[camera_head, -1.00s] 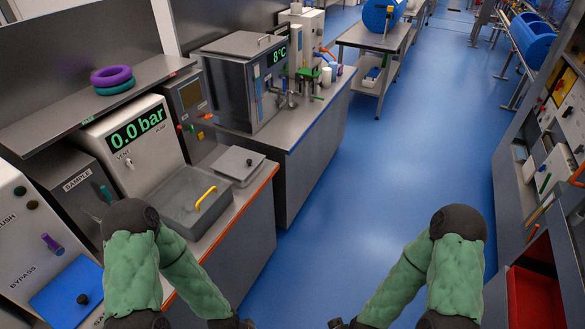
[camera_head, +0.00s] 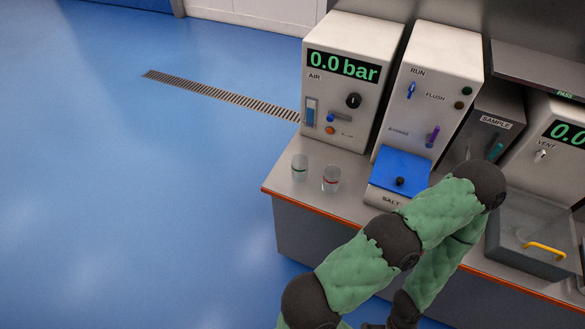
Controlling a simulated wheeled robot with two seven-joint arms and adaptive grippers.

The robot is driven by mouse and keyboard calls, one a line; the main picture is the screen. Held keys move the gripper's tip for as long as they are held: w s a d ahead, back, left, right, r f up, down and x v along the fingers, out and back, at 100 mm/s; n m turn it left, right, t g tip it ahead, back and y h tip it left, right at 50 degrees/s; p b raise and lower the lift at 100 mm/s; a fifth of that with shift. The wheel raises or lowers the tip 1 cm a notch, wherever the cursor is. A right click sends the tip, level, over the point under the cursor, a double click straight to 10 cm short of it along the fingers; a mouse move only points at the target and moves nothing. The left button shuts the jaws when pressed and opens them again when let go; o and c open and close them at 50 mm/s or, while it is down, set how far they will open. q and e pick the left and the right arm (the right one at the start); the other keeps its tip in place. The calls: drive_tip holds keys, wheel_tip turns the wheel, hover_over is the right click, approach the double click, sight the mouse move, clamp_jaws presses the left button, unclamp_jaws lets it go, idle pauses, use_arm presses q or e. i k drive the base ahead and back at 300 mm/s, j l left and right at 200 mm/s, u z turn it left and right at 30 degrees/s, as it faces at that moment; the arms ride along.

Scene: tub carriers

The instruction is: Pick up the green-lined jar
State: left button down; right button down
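The green-lined jar (camera_head: 300,168) is a small clear jar with a green line, standing upright on the grey bench top near its left front corner. A similar clear jar with a red line (camera_head: 331,179) stands just to its right, close beside it. A green padded arm of mine comes up from the bottom edge, bends at the right and drops back to the bottom edge. Its dark wrist end is low in the picture, well below the jars. The fingers of both my grippers are out of the picture.
The bench (camera_head: 350,204) has an orange front edge. An air unit (camera_head: 345,82) reading 0.0 bar stands behind the jars. A RUN/FLUSH unit (camera_head: 427,92) and a blue-topped SALT box (camera_head: 401,172) are to the right. Blue floor (camera_head: 140,190) is clear at left.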

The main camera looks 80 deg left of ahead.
sight(300, 162)
drive_tip(key=u, duration=2.75)
